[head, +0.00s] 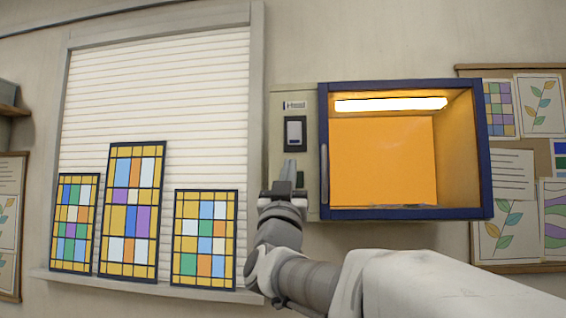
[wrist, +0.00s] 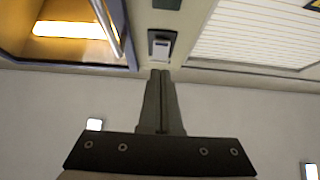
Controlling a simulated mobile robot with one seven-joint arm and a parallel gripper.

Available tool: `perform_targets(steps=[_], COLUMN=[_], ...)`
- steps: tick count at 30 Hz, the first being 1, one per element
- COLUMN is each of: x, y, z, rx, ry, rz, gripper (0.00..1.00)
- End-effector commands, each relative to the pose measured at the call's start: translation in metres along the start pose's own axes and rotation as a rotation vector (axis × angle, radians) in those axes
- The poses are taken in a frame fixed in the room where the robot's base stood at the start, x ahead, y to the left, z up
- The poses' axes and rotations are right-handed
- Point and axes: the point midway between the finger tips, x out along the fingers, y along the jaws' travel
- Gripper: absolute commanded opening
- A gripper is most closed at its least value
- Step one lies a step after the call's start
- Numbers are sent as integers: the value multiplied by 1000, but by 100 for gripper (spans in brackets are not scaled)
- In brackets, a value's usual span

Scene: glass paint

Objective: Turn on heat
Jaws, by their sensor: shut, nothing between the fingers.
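The heating cabinet is a blue-framed box (head: 405,213) on the wall, with a clear front and a handle at its left edge. Its inside glows orange under a bright light strip (head: 390,104). My gripper (head: 289,162) is shut and empty, pointing up just below that switch in the head view. In the wrist view a switch (wrist: 160,46) lies just beyond the shut fingertips (wrist: 160,72). A dark piece (wrist: 166,4) shows past it. I cannot tell whether the fingertips touch the panel.
Three stained-glass panels (head: 131,211) lean on the sill before a white blind (head: 190,80), left of my gripper. Pinboards with drawings (head: 514,268) hang at the right and far left. The wall below the cabinet is bare.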

Motion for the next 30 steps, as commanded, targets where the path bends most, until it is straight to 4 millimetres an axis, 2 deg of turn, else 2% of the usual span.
perform_targets(steps=[1, 3, 8, 26, 30], x=[-11, -20, -31, -33, -39], y=[0, 0, 0, 0, 2], z=[3, 5, 6, 7, 15], rx=[1, 1, 0, 1, 9], ry=[0, 0, 0, -6, -76], rz=[-1, 0, 0, -6, -67], gripper=[0, 0, 0, 0, 0])
